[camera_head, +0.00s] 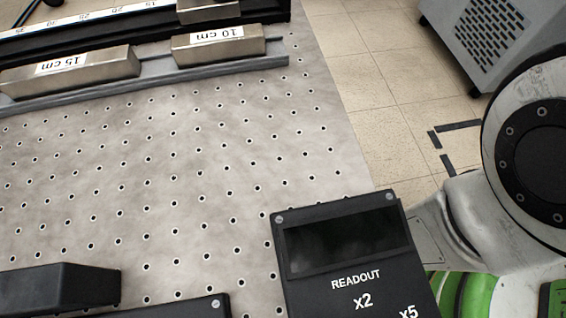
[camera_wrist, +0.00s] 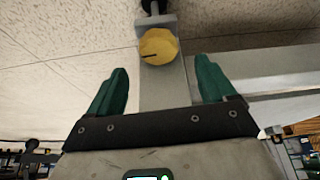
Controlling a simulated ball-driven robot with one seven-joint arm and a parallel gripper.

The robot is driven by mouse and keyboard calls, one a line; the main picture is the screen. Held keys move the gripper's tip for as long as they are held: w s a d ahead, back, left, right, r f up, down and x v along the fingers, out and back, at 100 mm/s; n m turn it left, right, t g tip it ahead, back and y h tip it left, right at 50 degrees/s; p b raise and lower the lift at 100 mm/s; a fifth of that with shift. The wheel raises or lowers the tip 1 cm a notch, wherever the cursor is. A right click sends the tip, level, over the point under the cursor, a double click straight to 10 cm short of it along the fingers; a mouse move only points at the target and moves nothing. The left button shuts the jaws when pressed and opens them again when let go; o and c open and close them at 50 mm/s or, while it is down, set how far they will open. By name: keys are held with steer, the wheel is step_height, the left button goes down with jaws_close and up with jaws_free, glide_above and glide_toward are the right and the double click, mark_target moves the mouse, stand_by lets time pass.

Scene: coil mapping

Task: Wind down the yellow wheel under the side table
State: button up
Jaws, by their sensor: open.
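The yellow wheel (camera_wrist: 159,46) shows at the top middle of the wrist view, a round knob with a dark line on its face. It sits on a light metal upright (camera_wrist: 165,88), with a dark threaded part (camera_wrist: 153,7) beyond it. My gripper (camera_wrist: 159,82) is open, with its two green fingers apart. The wheel lies past the fingertips and between their lines, and nothing is held. The wheel and my gripper do not show in the head view.
In the head view, a perforated bench top (camera_head: 180,160) carries metal blocks marked 15 cm (camera_head: 75,72) and 10 cm (camera_head: 220,44) on a rail. A black readout box (camera_head: 345,265) stands at its near edge. A grey vented cabinet (camera_head: 490,35) stands on the tiled floor (camera_head: 370,80).

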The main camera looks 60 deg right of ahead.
steer(key=b+x, duration=0.2)
steer(key=x, duration=0.3)
steer(key=shift+w+f, duration=0.1)
steer(key=shift+f, duration=0.25)
